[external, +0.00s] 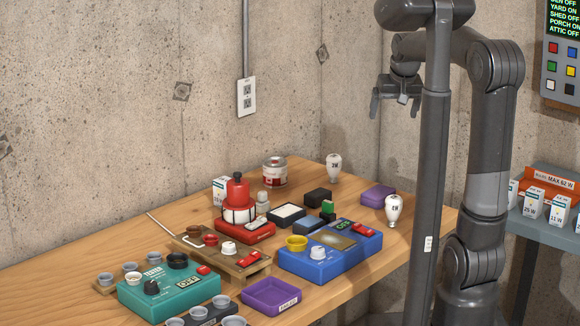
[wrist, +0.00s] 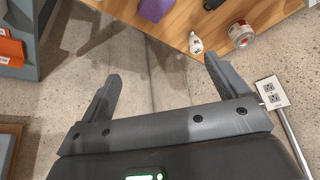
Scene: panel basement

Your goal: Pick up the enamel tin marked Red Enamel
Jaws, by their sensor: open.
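The enamel tin (external: 275,172) is a short silver can with a red and white label. It stands upright near the back edge of the wooden table, by the wall; its lettering is too small to read. In the wrist view the tin (wrist: 241,34) shows near the top right, on the table's edge. My gripper (external: 395,112) is open and empty, high above and to the right of the tin in the external view. In the wrist view its two fingers (wrist: 160,83) are spread wide, with only floor and wall between them.
A white bulb (external: 334,167) stands right of the tin. A red device (external: 240,205) with a bottle-shaped top stands left and in front. A blue box (external: 330,252), a teal box (external: 165,290) and a purple tray (external: 271,296) fill the front. A wall outlet (external: 247,97) is above.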

